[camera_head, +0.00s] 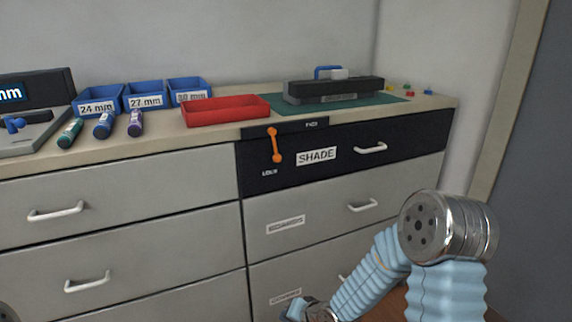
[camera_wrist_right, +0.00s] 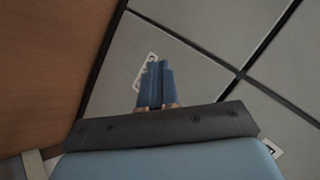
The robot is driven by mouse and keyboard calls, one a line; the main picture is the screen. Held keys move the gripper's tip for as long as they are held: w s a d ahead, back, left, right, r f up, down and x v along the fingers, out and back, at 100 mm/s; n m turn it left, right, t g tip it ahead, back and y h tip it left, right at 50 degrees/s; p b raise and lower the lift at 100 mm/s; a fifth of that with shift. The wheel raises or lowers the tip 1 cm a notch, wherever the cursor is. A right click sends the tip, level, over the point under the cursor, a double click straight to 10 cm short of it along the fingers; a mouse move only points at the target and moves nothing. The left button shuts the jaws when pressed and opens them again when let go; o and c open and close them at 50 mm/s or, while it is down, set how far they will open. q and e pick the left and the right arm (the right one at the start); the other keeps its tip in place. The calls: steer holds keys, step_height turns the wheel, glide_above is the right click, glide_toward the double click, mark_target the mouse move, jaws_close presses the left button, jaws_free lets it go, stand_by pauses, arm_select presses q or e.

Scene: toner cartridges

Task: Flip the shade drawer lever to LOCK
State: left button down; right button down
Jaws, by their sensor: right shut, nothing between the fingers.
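The dark shade drawer (camera_head: 415,140) is at the upper right of the cabinet in the head view, with a white SHADE label (camera_head: 316,156). The orange lever (camera_head: 275,145) is on its left part and stands nearly upright, with one knob at the top and one at the bottom. A small LOCK marking (camera_head: 269,173) is below it, and a small marking is above right. My right gripper (camera_wrist_right: 155,82) is shut and empty in the right wrist view, in front of the grey drawer fronts. In the head view it is low, well below the lever.
Grey drawers with white handles (camera_head: 56,211) fill the cabinet front. On the counter are a red tray (camera_head: 226,110), blue bins (camera_head: 143,95), several small cartridges (camera_head: 103,125) and a dark device on a green mat (camera_head: 391,98). The space before the shade drawer is clear.

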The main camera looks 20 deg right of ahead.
mark_target(275, 145)
steer(key=w+d+r+m+t, duration=0.2)
steer(key=d+r+t, duration=0.1)
steer(key=r, duration=0.7)
steer(key=w+d+r+m+t, duration=0.2)
steer(key=w+d+r, duration=0.1)
steer(key=r, duration=0.7)
steer(key=s+d+r+m+t+y, duration=0.1)
steer(key=s+d+r+m+t, duration=0.15)
steer(key=r, duration=0.65)
steer(key=s+d+r+m+t+y, duration=0.1)
steer(key=s+d+r+t, duration=0.15)
steer(key=r, duration=0.65)
arm_select(q)
steer(key=shift+w+a+f+b, duration=0.1)
steer(key=shift+a+f+b, duration=0.2)
steer(key=shift+f+b, duration=0.55)
arm_select(e)
steer(key=shift+g, duration=0.4)
steer(key=x, duration=0.4)
steer(key=a+x, duration=0.1)
steer(key=x, duration=0.7)
steer(key=shift+w+a, duration=0.1)
steer(key=shift+a, duration=0.4)
arm_select(q)
steer(key=shift+r, duration=0.1)
